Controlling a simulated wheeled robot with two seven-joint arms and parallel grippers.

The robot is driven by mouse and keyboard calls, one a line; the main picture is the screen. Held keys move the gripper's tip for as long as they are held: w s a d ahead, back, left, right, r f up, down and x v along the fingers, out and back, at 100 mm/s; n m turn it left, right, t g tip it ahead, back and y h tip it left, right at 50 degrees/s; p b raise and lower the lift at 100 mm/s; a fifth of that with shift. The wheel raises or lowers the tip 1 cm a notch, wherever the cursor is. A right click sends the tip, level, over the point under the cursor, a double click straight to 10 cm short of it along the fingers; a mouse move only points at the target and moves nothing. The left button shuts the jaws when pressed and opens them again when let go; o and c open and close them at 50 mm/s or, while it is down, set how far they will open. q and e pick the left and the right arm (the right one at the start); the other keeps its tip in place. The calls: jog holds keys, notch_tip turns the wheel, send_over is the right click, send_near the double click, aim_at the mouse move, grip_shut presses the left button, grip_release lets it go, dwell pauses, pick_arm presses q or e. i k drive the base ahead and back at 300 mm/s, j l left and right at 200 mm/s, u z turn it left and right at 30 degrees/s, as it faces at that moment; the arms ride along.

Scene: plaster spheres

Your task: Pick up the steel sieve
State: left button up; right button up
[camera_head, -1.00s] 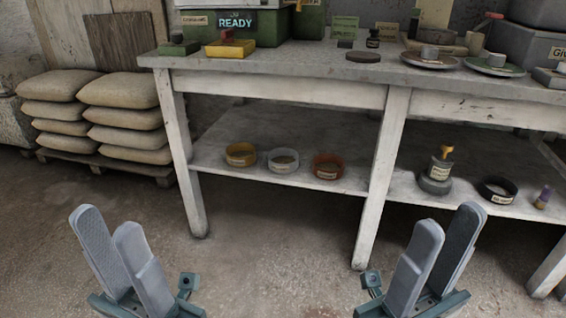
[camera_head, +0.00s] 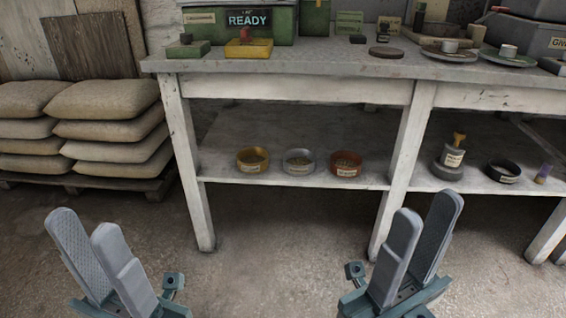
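Three round sieves stand in a row on the lower shelf of the workbench: a yellow brass-coloured sieve (camera_head: 252,160), a silver-grey steel sieve (camera_head: 299,162) in the middle, and an orange-red sieve (camera_head: 346,164). Each has a small label on its front. My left gripper (camera_head: 75,236) is at the lower left, apart from the shelf, its two fingers parted and empty. My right gripper (camera_head: 423,230) is at the lower right, in front of the shelf, its fingers also parted and empty. Neither gripper touches a sieve.
The workbench (camera_head: 290,65) has white legs (camera_head: 403,165) beside the sieve row. Its lower shelf (camera_head: 290,179) also holds a grey container with an orange top (camera_head: 450,158) and a black ring (camera_head: 503,171). Stacked sacks (camera_head: 105,130) stand at left. The floor in front (camera_head: 280,260) is clear.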

aim_at(296, 162)
jog(key=j+z, duration=0.45)
jog(key=j, duration=2.15)
jog(key=i+l, duration=0.15)
jog(key=i, duration=0.6)
jog(key=i+l, duration=0.1)
jog(key=i, duration=0.6)
